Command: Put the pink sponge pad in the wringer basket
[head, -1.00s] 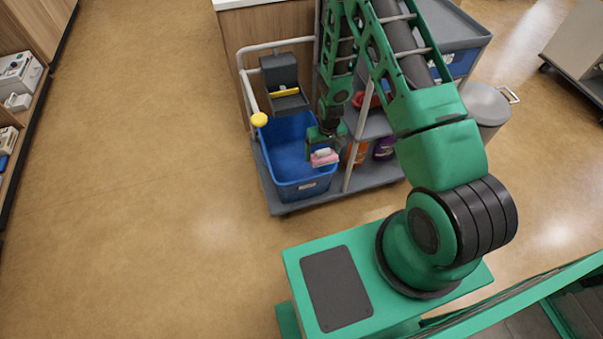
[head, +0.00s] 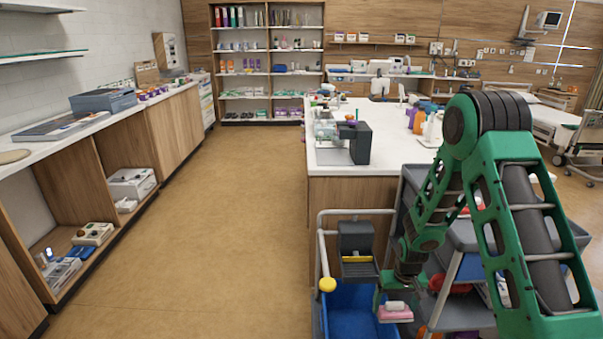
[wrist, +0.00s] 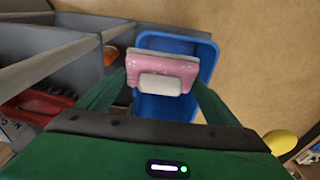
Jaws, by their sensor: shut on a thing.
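The pink sponge pad (head: 395,314), with a white block on its face, is held in my gripper (head: 392,300). The wrist view shows the pad (wrist: 172,66) between the two green fingers of my gripper (wrist: 160,85), over part of the blue bucket (wrist: 206,58). In the head view the pad is at the right side of the blue bucket (head: 347,318). The wringer basket (head: 356,239) is dark grey with a yellow bar, and sits at the back of the bucket, left of and above my gripper. Its inside is only partly visible.
The grey cart (head: 470,318) with shelves and bottles stands right of the bucket. A pale rail with a yellow knob (head: 327,284) rises at the bucket's left. A counter (head: 330,200) stands behind. The floor (head: 230,210) to the left is clear.

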